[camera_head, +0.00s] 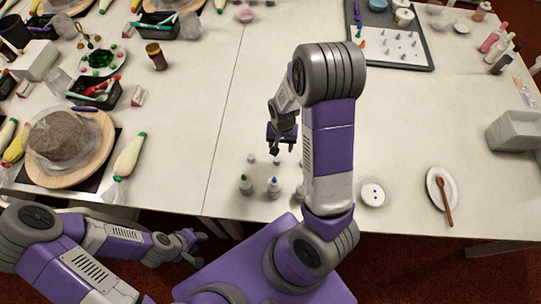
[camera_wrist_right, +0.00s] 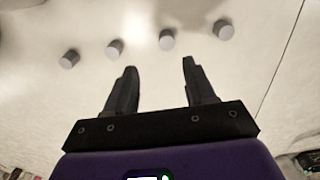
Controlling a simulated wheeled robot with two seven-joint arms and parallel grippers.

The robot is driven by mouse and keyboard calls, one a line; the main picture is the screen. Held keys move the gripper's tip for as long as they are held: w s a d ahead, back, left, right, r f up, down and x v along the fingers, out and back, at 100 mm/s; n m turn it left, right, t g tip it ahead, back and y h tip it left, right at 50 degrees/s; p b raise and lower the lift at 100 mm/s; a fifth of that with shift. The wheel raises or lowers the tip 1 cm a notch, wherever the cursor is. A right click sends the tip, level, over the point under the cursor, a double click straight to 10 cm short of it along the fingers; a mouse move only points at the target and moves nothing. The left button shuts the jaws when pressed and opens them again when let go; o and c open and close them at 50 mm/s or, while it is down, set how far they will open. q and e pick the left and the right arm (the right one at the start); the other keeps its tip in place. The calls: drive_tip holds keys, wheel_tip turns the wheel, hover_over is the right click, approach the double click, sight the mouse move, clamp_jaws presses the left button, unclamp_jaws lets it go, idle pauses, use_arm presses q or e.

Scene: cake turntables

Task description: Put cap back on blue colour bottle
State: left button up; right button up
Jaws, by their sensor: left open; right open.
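A small white bottle with a blue tip (camera_head: 273,187) stands upright and uncapped near the table's front edge. A similar bottle with a green tip (camera_head: 245,184) stands to its left. Small grey caps lie behind the bottles, one at the left (camera_head: 251,159) and one beside it (camera_head: 276,160). The right wrist view shows several grey caps in a row, including this one (camera_wrist_right: 166,39). My right gripper (camera_head: 281,150) is open and empty above the table behind the caps; its fingers (camera_wrist_right: 159,68) show apart. My left gripper (camera_head: 197,238) is open and empty by the front edge.
My right arm hides part of the table right of the blue-tipped bottle. A white dish with dark dots (camera_head: 372,194) and a plate with a wooden spoon (camera_head: 433,179) lie at the right. A cake on a turntable (camera_head: 62,174) stands at the left. The middle table is mostly clear.

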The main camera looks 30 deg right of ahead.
sight(277, 159)
drive_tip(key=f+b, duration=0.1)
drive_tip(key=f, duration=0.1)
drive_tip(key=w+f+b, duration=0.1)
drive_tip(key=shift+f+b, duration=0.35)
drive_tip(key=shift+f, duration=0.05)
drive_tip(key=shift+r, duration=0.1)
drive_tip(key=shift+s, duration=0.1)
drive_tip(key=shift+f, duration=1.2)
drive_tip(key=f, duration=0.1)
drive_tip(key=f+b, duration=0.1)
drive_tip(key=f, duration=0.1)
drive_tip(key=f+b, duration=0.1)
drive_tip(key=f, duration=0.1)
drive_tip(key=shift+a+f, duration=0.1)
drive_tip(key=shift+a, duration=0.25)
drive_tip(key=shift+c, duration=0.2)
